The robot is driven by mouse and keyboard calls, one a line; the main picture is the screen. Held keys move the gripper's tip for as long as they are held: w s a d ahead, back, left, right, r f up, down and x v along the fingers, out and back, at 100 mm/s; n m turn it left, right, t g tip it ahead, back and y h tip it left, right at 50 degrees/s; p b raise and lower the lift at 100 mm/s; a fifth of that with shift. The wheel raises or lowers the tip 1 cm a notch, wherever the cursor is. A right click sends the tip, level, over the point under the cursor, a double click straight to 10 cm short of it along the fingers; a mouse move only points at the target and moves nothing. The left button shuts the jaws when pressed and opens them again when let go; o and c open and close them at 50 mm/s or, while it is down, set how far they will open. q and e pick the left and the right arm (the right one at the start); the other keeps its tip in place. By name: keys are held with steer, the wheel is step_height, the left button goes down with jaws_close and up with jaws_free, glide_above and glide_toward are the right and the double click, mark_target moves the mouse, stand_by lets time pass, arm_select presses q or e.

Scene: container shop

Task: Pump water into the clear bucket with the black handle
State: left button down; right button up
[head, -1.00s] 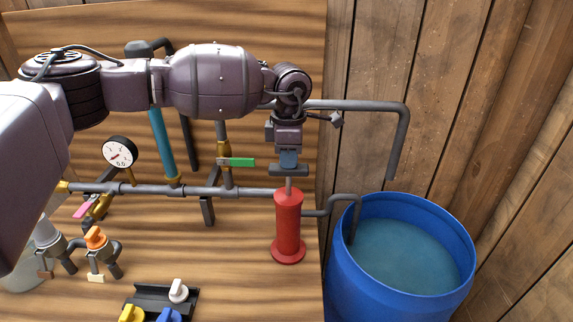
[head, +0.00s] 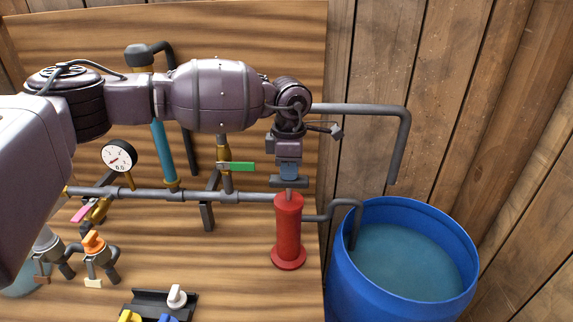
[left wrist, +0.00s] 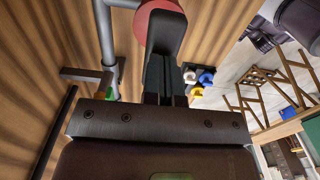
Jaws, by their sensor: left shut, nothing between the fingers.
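A red pump cylinder (head: 288,232) stands upright on the wooden board, with a short rod and a dark crossbar handle (head: 275,182) on top. My left gripper (head: 289,172) points down at the handle, shut and empty; it seems to touch the handle from above. In the left wrist view its dark fingers (left wrist: 165,62) are together, with the red pump (left wrist: 157,20) beyond them. A clear container with bluish content (head: 20,281), probably the bucket, shows partly at the lower left, mostly hidden by my arm and taps. I see no black handle on it. My right gripper is out of view.
A blue barrel (head: 345,285) of water stands right of the board, with a grey pipe (head: 354,225) dipping in. Along the grey pipework are a gauge (head: 119,156), a green-handled valve (head: 237,167), a pink-handled valve (head: 85,211) and an orange-topped tap (head: 94,242).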

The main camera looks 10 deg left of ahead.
arm_select(q)
step_height(320, 180, up, 3)
steer(key=shift+f+p, duration=0.1)
steer(key=shift+p, duration=0.45)
steer(key=shift+r+p, duration=0.35)
steer(key=shift+r, duration=0.85)
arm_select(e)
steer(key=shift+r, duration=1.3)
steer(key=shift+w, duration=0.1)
